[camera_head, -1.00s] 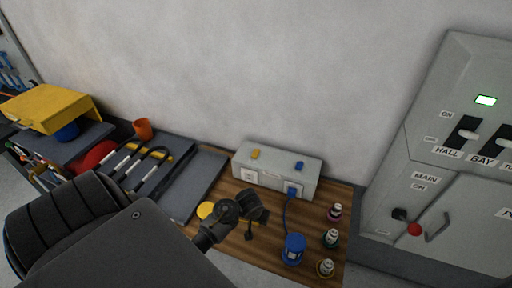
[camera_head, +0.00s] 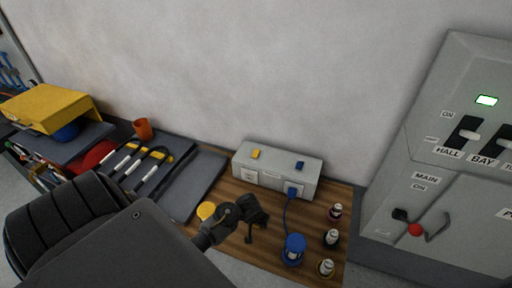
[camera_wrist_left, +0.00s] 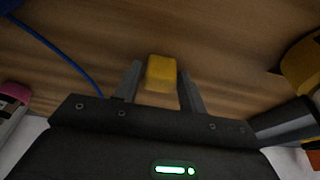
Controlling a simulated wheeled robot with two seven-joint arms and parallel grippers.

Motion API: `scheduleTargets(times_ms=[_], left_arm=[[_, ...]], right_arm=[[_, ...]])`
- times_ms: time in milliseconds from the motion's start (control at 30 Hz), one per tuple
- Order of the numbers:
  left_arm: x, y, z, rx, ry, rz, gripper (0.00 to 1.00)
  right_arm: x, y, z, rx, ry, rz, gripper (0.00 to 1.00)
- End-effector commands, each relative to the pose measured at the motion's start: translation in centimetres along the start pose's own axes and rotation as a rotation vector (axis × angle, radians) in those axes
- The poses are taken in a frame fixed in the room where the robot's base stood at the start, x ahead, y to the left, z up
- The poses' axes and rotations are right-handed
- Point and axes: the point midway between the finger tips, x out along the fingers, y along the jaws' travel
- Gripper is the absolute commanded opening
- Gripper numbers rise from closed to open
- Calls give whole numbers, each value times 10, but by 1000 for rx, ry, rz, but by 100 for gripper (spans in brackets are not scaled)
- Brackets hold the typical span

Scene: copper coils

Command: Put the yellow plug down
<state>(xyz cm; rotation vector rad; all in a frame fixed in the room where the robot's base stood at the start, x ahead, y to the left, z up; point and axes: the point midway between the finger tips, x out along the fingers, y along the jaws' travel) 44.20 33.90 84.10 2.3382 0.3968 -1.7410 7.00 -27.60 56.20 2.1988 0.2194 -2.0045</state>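The yellow plug (camera_wrist_left: 161,73) shows in the left wrist view as a small yellow block between the two fingertips. My left gripper (camera_wrist_left: 162,78) appears closed on its sides, with the wooden tabletop behind it. In the head view my left gripper (camera_head: 249,232) is low over the wooden table (camera_head: 268,248), in front of the grey socket box. The plug is hidden there behind the gripper, and I cannot tell whether it touches the table. A yellow reel (camera_head: 206,210) sits just left of the gripper. My right gripper is not in view.
The grey socket box (camera_head: 275,171) holds a blue plug (camera_head: 292,191), whose cable runs to a blue reel (camera_head: 294,249). Dark trays (camera_head: 198,181) lie left. A grey switch cabinet (camera_head: 398,181) stands right.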

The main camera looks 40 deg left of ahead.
Motion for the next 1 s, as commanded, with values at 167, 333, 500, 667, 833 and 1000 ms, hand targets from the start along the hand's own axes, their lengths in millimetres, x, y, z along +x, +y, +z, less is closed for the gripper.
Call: scheduleTargets(times_ms=[167, 333, 500, 667, 833, 1000], left_arm=[[0, 0, 0, 0, 0, 0, 54], [0, 0, 0, 0, 0, 0, 54], [-13, 0, -4, -2, 1, 1, 54], [-37, 2, -3, -6, 4, 5, 54], [-78, 2, -4, -7, 3, 6, 54], [-109, 1, -4, -4, 3, 4, 54]], right_arm=[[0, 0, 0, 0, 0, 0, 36], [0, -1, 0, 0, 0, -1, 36], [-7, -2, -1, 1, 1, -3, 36], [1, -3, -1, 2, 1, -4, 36], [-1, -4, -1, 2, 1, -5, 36], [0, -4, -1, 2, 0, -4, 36]])
